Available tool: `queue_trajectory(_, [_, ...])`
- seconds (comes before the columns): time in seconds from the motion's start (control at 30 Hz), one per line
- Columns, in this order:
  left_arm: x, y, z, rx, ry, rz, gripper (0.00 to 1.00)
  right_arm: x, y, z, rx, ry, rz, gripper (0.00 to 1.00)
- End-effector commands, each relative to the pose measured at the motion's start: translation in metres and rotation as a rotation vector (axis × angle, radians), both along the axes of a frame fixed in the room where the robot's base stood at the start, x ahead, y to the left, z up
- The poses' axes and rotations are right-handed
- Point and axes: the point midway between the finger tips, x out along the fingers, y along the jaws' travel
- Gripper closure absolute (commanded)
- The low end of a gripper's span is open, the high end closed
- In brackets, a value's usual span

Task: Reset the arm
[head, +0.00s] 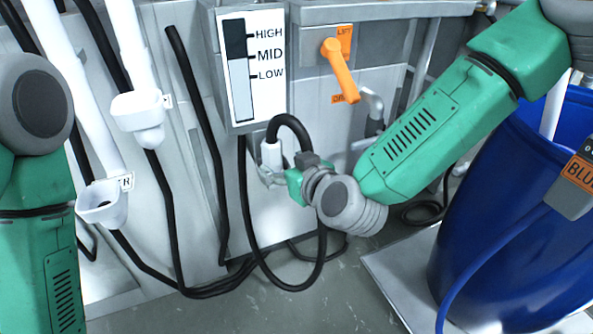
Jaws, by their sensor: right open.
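My right arm comes in from the upper right in green and grey. Its gripper (270,178) is open, low in front of the machine, at the base of a white connector (271,154) with a black hose curving out of its top. I cannot tell whether the fingers touch the connector. My left arm shows at the left edge, green with a grey joint. Its gripper is outside the view.
A level gauge (239,75) marked HIGH, MID and LOW is above the right gripper. An orange lever (340,70) is right of it. A blue barrel (500,215) stands on a pale platform (392,275) at right. White cups (103,208) and black hoses are at left.

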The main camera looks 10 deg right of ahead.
Motion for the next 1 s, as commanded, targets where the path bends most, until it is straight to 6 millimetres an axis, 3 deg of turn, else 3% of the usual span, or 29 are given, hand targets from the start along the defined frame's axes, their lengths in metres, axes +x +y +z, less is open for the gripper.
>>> queue_trajectory(0.2, [0.0, 0.001, -0.001, -0.004, 0.0, 0.0, 0.47, -0.036, -0.015, 0.014, -0.002, 0.001, 0.002, 0.42])
queue_trajectory(0.57, [0.0, 0.001, 0.001, -0.004, 0.001, 0.0, 0.47, -0.055, -0.026, 0.015, -0.004, 0.018, 0.001, 0.42])
queue_trajectory(0.67, [0.0, 0.001, 0.009, -0.003, 0.001, 0.0, 0.47, -0.069, -0.036, -0.009, -0.018, 0.101, 0.003, 0.42])
queue_trajectory(0.77, [0.002, 0.001, 0.023, -0.004, 0.002, 0.0, 0.47, -0.099, -0.059, -0.051, -0.043, 0.266, -0.005, 0.42])
queue_trajectory(0.9, [0.002, 0.001, 0.047, -0.004, 0.002, 0.0, 0.47, -0.167, -0.111, -0.113, -0.099, 0.567, -0.059, 0.42])
queue_trajectory(1.0, [0.002, 0.001, 0.062, -0.004, 0.003, 0.0, 0.47, -0.221, -0.154, -0.142, -0.147, 0.771, -0.132, 0.42])
